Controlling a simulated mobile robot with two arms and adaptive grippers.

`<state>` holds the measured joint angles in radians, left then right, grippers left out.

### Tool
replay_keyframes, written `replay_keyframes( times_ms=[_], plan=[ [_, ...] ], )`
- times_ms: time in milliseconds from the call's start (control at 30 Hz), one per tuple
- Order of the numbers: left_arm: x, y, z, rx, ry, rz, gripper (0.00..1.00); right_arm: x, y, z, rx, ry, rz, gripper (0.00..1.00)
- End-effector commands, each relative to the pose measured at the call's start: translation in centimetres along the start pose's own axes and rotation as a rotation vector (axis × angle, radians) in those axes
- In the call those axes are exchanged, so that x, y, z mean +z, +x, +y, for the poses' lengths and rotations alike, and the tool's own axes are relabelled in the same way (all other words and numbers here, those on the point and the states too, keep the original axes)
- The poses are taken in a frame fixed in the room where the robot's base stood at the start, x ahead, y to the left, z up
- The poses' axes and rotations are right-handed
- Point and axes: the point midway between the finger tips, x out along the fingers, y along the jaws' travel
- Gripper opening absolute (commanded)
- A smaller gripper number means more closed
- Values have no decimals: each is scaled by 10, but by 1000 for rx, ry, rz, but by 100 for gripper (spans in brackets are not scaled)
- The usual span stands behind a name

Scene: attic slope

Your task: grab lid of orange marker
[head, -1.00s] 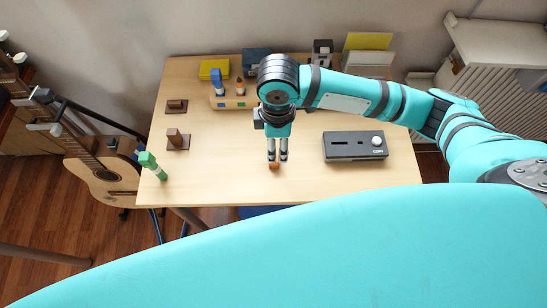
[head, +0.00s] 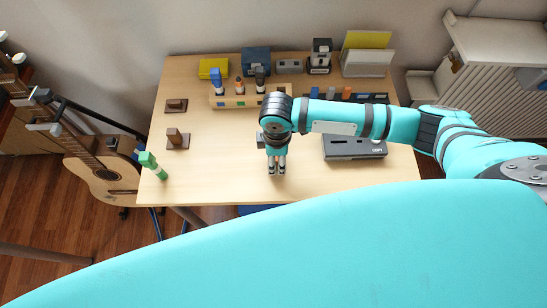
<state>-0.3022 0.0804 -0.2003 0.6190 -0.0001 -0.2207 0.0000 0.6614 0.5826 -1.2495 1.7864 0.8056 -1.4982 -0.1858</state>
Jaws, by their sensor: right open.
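My right gripper (head: 277,173) points down at the tabletop near the front middle of the table (head: 215,180). Its jaws are open, with the two fingers close together in this view. The small orange lid does not show now; the fingers may hide it. A marker with an orange-brown tip (head: 239,86) and no visible cap stands in the wooden holder (head: 222,102), between a blue marker (head: 217,79) and a black one (head: 260,78). My left gripper is not in view.
A dark box with a knob (head: 350,153) lies right of the gripper, partly under my arm. A second rack (head: 375,98) is at the back right. The table's left middle is clear.

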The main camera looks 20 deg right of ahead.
Motion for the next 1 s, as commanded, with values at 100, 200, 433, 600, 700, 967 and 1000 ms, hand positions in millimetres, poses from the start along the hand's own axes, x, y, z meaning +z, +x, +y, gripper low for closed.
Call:
replay_keyframes(
  times_ms=[100,200,433,600,700,967,1000],
  plan=[
    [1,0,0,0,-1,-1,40,0,0,0,0,0,0,48],
    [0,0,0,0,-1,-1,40,0,0,0,0,0,0,35],
    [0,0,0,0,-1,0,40,0,0,0,0,1,-1,14],
    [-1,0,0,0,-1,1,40,0,-1,0,0,1,-1,13],
    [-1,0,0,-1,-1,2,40,0,-2,0,0,1,-1,13],
    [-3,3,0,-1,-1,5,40,0,-23,1,1,0,2,13],
    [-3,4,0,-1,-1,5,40,0,-29,1,1,0,2,13]
  ],
)
